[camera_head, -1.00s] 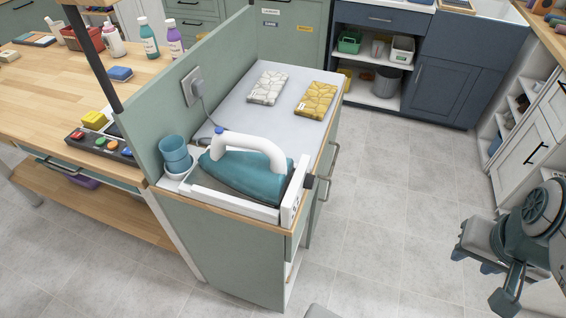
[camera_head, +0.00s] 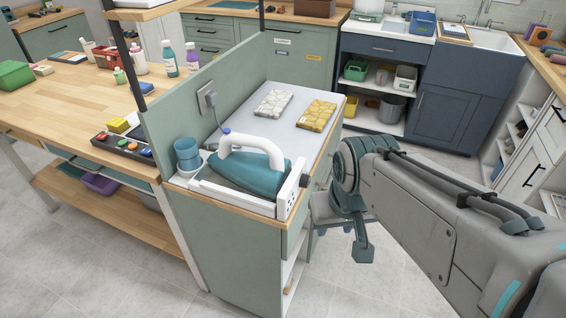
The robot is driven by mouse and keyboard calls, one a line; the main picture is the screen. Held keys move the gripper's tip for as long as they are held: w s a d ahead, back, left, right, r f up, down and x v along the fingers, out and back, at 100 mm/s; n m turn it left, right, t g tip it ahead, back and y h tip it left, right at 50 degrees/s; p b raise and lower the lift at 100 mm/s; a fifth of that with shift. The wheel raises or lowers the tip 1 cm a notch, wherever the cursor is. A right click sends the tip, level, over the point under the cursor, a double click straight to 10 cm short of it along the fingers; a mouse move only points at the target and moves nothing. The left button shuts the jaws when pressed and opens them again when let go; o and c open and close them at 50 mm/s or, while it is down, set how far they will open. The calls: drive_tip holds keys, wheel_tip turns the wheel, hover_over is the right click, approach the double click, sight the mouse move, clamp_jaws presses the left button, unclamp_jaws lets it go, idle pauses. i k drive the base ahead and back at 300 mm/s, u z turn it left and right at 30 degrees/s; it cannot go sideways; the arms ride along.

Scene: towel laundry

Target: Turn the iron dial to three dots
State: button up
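A teal iron (camera_head: 250,172) with a white handle rests in a white stand (camera_head: 235,196) on the near end of the green cabinet's grey top. A small black dial (camera_head: 304,180) sticks out at the stand's right end, beside a white panel (camera_head: 289,203) with small dark marks. The marks and the dial's setting are too small to read. My gripper (camera_head: 328,208) is just right of and lower than the dial, off the cabinet's right side, with no clear contact.
A grey patterned cloth (camera_head: 273,104) and a yellow one (camera_head: 317,115) lie farther back. Open floor (camera_head: 395,265) lies to the right, partly under my arm.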

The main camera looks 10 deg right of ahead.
sight(304, 182)
drive_tip(key=z, duration=1.1)
drive_tip(key=k, duration=0.85)
drive_tip(key=u, duration=0.7)
drive_tip(key=i, duration=0.5)
